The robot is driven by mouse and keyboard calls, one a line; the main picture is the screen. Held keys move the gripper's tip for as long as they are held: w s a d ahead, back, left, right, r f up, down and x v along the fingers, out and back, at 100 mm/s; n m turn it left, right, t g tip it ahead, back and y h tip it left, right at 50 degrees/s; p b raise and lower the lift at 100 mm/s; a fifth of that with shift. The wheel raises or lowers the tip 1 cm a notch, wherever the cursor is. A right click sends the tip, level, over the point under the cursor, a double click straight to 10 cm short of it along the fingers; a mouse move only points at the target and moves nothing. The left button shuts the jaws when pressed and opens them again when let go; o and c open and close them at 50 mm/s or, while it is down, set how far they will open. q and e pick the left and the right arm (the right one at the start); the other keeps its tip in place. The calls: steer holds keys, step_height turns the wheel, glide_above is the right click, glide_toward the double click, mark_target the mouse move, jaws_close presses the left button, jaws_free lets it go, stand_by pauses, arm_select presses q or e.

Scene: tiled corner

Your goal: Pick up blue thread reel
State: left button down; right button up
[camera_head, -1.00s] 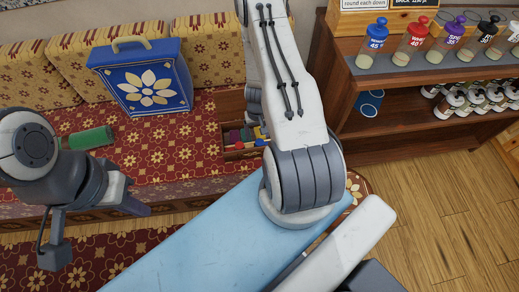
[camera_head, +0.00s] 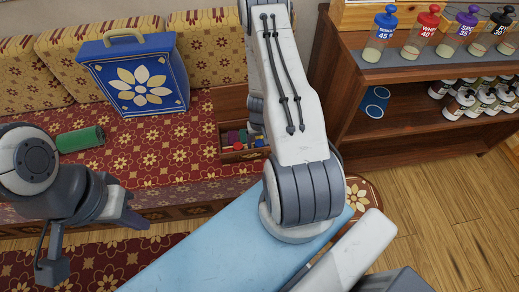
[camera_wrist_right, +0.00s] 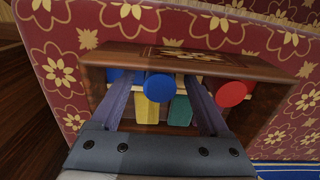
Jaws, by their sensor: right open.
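A blue thread reel shows its round blue end (camera_wrist_right: 160,87) in the right wrist view, sitting in a wooden box (camera_wrist_right: 270,70) among other reels. My right gripper (camera_wrist_right: 165,112) is open, with one finger on each side of the blue end and over the box. I cannot tell whether the fingers touch it. In the head view the box (camera_head: 228,130) is partly behind my right arm, and that arm hides my right gripper. My left gripper (camera_head: 95,243) is open and empty at the lower left.
A red round end (camera_wrist_right: 231,93), a yellow block (camera_wrist_right: 157,112) and a teal block (camera_wrist_right: 181,111) crowd the box. A wooden shelf (camera_head: 400,140) with several bottles stands at right.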

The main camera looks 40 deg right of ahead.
steer(key=shift+c, duration=0.3)
jaws_close()
steer(key=shift+r, duration=0.1)
